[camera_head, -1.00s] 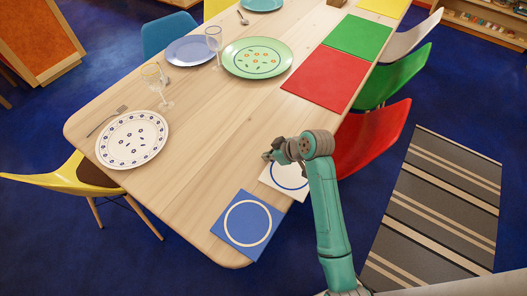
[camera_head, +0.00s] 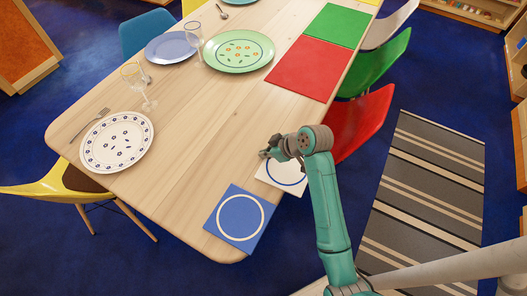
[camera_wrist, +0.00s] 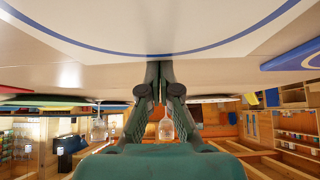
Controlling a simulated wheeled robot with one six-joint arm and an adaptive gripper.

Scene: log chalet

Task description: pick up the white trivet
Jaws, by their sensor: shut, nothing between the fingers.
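The white trivet (camera_head: 268,173) is a square tile with a blue ring, lying flat near the right edge of the wooden table (camera_head: 190,150). My arm hides part of it in the head view. It fills the top of the wrist view (camera_wrist: 160,18), with the ring arc showing. My gripper (camera_head: 266,154) is low at the trivet's far edge. In the wrist view its fingers (camera_wrist: 160,68) are together and empty, and look close to the trivet's edge; I cannot tell whether they touch it.
A blue trivet (camera_head: 240,222) with a white ring lies beside the white one, toward the table corner. A red mat (camera_head: 305,68), a white patterned plate (camera_head: 117,142) and a green plate (camera_head: 239,50) are farther off. A red chair (camera_head: 362,122) stands at the right edge.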

